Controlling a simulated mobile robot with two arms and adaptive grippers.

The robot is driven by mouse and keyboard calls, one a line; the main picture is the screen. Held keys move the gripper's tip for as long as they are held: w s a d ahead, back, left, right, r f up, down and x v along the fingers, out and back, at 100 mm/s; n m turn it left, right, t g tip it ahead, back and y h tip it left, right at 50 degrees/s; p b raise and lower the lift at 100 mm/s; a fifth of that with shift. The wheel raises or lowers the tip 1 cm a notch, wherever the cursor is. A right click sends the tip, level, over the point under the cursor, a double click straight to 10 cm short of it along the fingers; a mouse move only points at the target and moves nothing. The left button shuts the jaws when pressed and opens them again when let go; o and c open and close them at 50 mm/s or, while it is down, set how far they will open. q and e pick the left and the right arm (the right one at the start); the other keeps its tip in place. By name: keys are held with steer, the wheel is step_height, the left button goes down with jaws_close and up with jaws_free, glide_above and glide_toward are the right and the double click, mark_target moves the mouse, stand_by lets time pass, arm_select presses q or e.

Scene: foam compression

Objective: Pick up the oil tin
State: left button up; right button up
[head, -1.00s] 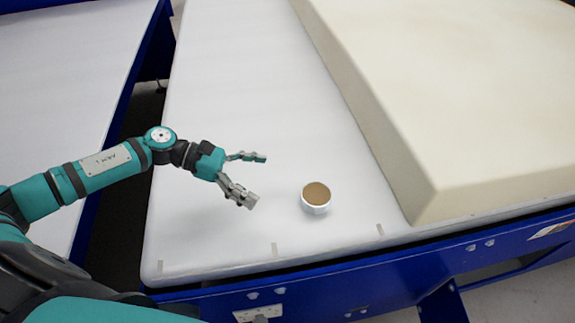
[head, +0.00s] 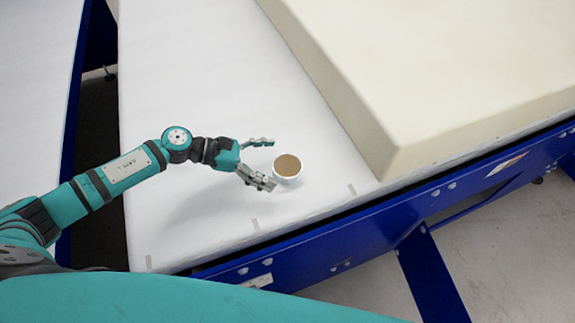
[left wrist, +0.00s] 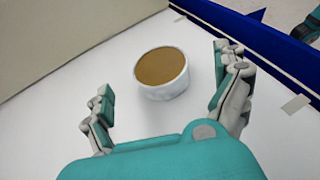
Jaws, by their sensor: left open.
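The oil tin (head: 288,169) is a small round white tin with a brown top. It stands upright on the white table surface near its front edge. My left gripper (head: 265,163) is open and empty, just left of the tin in the head view. In the left wrist view the tin (left wrist: 162,75) lies ahead of the gripper (left wrist: 165,80), between the lines of its two spread fingers, and neither finger visibly touches it. My right gripper is not in view.
A large cream foam block (head: 440,75) lies on the white table (head: 190,90) behind and right of the tin. A blue frame rail (head: 350,240) runs along the table's front edge. The table left of the tin is clear.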

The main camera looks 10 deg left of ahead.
mark_target(289, 166)
arm_select(q)
steer(key=shift+w+d+p, duration=0.1)
steer(key=shift+d+p, duration=0.2)
steer(key=shift+d, duration=0.15)
steer(key=p+x, duration=0.1)
steer(key=x, duration=0.2)
steer(key=shift+w+d+f, duration=0.15)
steer(key=shift+d+f, duration=0.05)
steer(key=shift+w+d+f, duration=0.1)
steer(key=shift+d+f, duration=0.1)
steer(key=shift+d, duration=0.1)
steer(key=shift+c, duration=0.3)
steer(key=shift+a, duration=0.1)
steer(key=shift+c, duration=1.3)
steer(key=c, duration=1.1)
steer(key=shift+c, duration=0.8)
steer(key=shift+r, duration=0.15)
